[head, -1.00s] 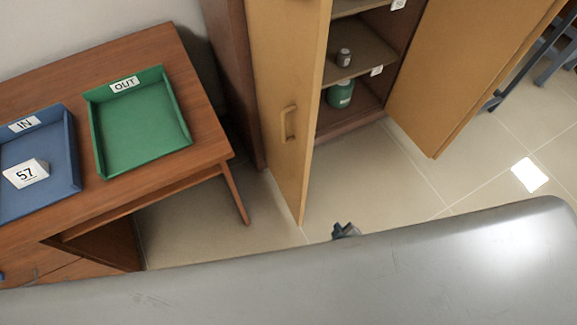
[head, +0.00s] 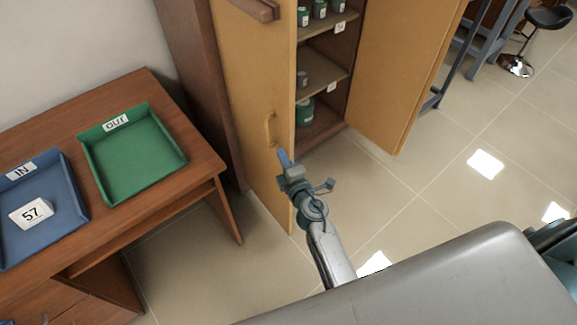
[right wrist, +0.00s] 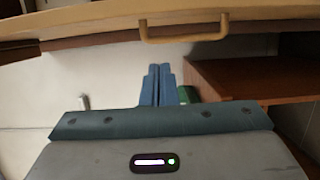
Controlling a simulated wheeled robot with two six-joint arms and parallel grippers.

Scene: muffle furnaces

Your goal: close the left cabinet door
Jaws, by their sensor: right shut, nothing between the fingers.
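The left cabinet door (head: 245,100) is tan and stands open, swung out toward me. Its loop handle (head: 270,131) is on the face turned left; the handle also shows at the top of the right wrist view (right wrist: 185,36). My right gripper (head: 284,160) is in front of the door, just below the handle in the head view. In the right wrist view its blue fingers (right wrist: 157,85) are together with nothing between them, apart from the handle. Whether the gripper touches the door cannot be told. My left gripper is not in view.
The cabinet's shelves (head: 322,72) hold several green jars. The right door (head: 395,75) is also open. A wooden desk (head: 180,125) with a green OUT tray (head: 135,160) and a blue IN tray (head: 65,235) stands left of the door. Floor in front is clear.

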